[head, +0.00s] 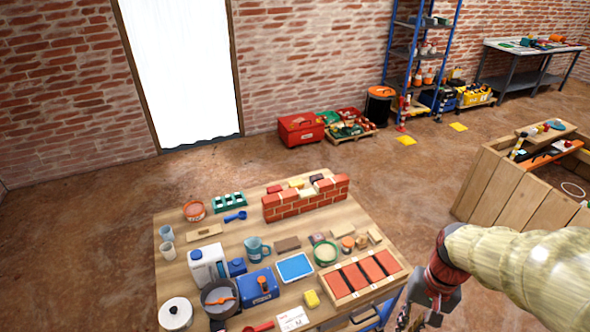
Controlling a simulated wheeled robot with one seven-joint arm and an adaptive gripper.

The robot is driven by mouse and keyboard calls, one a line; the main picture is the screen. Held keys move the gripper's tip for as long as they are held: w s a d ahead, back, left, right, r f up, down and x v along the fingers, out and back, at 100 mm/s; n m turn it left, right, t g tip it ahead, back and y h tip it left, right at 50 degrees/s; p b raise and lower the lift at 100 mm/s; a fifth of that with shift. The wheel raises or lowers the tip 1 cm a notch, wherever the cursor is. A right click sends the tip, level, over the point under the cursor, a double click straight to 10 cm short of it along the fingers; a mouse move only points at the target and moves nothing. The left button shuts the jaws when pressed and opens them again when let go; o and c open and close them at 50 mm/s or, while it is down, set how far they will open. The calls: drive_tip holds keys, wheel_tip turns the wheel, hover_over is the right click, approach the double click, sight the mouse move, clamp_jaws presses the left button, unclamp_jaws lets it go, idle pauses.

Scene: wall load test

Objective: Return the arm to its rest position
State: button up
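My arm, in a pale cream sleeve, reaches in from the right edge of the head view. It ends in a dark red and grey wrist. My gripper (420,318) points down beside the right front corner of the wooden workbench (370,232), low in the picture. It seems apart from the things on the bench. Its fingers are small, dark and partly cut off by the bottom edge, so whether they are open or hold something cannot be made out.
A small brick wall (305,203) stands at the bench's back. A tray of red bricks (365,277) lies closest to my gripper. Jugs, pots and tools crowd the bench's left. A wooden crate (500,185) stands at right. The floor (420,195) between is open.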

drive_tip(key=a+r+n+t, duration=0.2)
drive_tip(key=a+r+t, duration=0.1)
drive_tip(key=r, duration=0.5)
drive_tip(key=s+a+r+n+t+h, duration=0.1)
drive_tip(key=a+r+n+t, duration=0.2)
drive_tip(key=a+r, duration=0.3)
wheel_tip(320, 180, up, 3)
drive_tip(key=shift+s+f, duration=0.15)
